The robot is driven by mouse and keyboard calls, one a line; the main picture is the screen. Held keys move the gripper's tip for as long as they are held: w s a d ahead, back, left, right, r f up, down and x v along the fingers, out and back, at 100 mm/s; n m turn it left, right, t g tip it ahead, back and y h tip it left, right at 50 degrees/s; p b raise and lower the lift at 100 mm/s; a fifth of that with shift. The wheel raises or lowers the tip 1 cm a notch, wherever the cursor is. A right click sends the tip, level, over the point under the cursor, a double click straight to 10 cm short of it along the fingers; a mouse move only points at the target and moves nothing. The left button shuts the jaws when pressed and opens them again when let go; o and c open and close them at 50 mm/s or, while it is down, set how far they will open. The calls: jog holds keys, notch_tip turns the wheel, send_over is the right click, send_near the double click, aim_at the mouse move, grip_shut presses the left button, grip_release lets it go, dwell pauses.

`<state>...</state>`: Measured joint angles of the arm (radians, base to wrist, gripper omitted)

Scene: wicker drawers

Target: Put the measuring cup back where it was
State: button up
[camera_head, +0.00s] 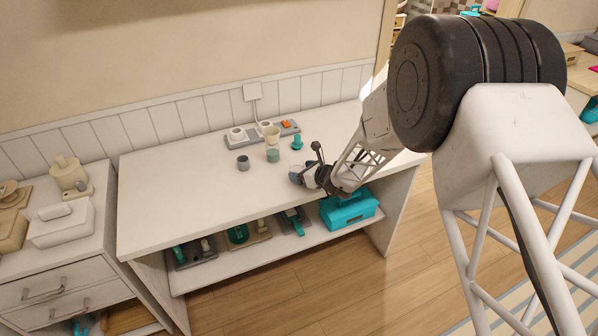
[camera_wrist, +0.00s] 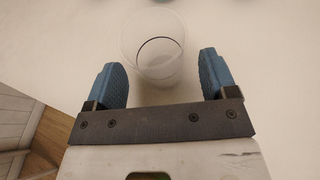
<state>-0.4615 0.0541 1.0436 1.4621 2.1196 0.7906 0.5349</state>
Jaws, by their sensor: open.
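A clear, see-through cup (camera_wrist: 154,48), which looks like the measuring cup, stands on the white tabletop in the wrist view. It lies between and slightly beyond the two blue fingers of my gripper (camera_wrist: 160,72). The fingers are apart, with a gap visible on each side of the cup. In the head view, my gripper (camera_head: 305,174) is low over the right part of the white table (camera_head: 190,208). The cup is small there and hard to make out beside the fingers.
Near my gripper stand a dark grey cup (camera_head: 243,163), a teal-bottomed vessel (camera_head: 272,155) and a teal item (camera_head: 297,143). A grey tray (camera_head: 258,134) lies by the wall. A teal toolbox (camera_head: 350,209) sits on the lower shelf. The table's left half is clear.

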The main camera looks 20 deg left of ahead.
jog(key=v, duration=1)
dwell(0.8)
jog(key=s+d+r+n+g+h, duration=0.1)
jog(key=s+d+r+n+g, duration=0.1)
jog(key=s+d+r+n, duration=0.7)
jog(key=s+d+r+n+g+h, duration=0.25)
jog(key=s+d+r, duration=0.3)
jog(key=r, duration=0.65)
jog(key=s+d+r+n+h, duration=0.2)
jog(key=s+d+n+h, duration=0.1)
jog(key=s+d, duration=0.5)
jog(key=s+d+r+n+t+h, duration=0.1)
jog(key=s+d+r+n+h, duration=0.2)
jog(key=s+d, duration=0.4)
jog(key=s+d+r+n+t+h, duration=0.1)
jog(key=s+d+r+n+h, duration=0.2)
jog(key=s+d+n, duration=0.2)
jog(key=s+d, duration=0.3)
jog(key=d, duration=0.1)
jog(key=shift+s+d, duration=0.3)
jog(key=shift+d, duration=0.1)
